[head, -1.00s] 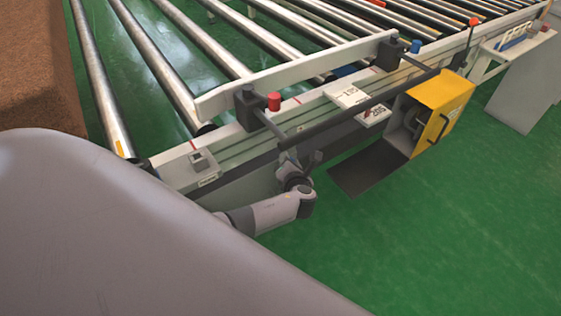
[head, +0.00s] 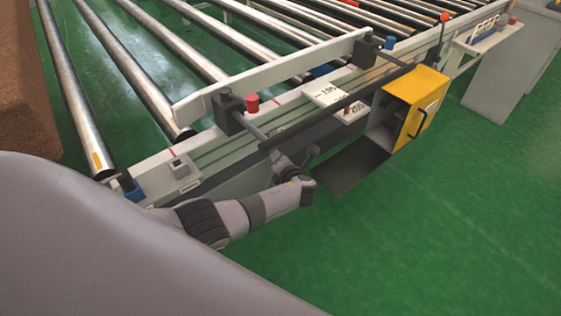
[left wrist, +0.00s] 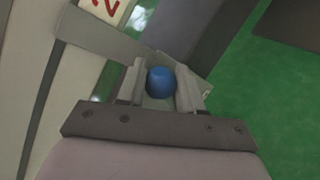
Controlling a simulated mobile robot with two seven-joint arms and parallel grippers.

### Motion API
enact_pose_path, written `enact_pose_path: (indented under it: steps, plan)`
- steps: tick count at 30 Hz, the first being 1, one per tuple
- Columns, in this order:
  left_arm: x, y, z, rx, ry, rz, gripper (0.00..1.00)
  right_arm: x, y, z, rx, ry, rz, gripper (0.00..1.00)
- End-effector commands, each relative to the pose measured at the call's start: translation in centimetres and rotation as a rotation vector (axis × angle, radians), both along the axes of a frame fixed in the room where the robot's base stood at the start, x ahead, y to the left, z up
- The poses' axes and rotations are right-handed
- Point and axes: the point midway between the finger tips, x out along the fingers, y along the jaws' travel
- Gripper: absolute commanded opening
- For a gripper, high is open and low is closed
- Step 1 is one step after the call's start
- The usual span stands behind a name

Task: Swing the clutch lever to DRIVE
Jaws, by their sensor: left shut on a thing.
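My left gripper (head: 297,160) is beside the side rail of the roller conveyor, just below the long dark bar. In the left wrist view its two fingers (left wrist: 160,85) are shut around a round blue knob (left wrist: 161,80), which looks like the end of the clutch lever. The lever's shaft and any DRIVE mark are not clear in either view. In the head view the knob is hidden by the gripper. My right gripper is not in view.
The yellow box (head: 428,92) with its dark open flap (head: 350,168) stands to the right of my gripper. The dark bar (head: 330,118) runs along the rail above it. A brown block (head: 22,100) is at the far left. The green floor (head: 400,240) in front is clear.

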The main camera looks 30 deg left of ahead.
Motion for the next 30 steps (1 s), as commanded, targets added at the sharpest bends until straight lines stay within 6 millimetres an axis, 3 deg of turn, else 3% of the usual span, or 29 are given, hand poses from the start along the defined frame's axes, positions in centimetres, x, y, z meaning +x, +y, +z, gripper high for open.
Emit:
enact_pose_path:
  steps: [5,6,7,19,30]
  plan:
    - [0.1,0.0,0.0,0.001,0.000,-0.005,0.00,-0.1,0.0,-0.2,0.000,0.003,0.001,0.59]
    - [0.1,0.0,0.0,0.000,0.001,-0.006,0.48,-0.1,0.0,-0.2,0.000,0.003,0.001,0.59]
    - [0.1,0.0,0.0,0.000,0.000,-0.005,0.58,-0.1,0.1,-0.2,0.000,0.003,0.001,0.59]
    - [-0.3,-0.4,0.4,-0.001,-0.001,-0.003,0.59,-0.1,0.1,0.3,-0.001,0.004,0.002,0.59]
    - [-3.3,-3.4,2.6,-0.002,0.000,-0.005,0.59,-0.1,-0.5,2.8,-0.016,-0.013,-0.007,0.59]
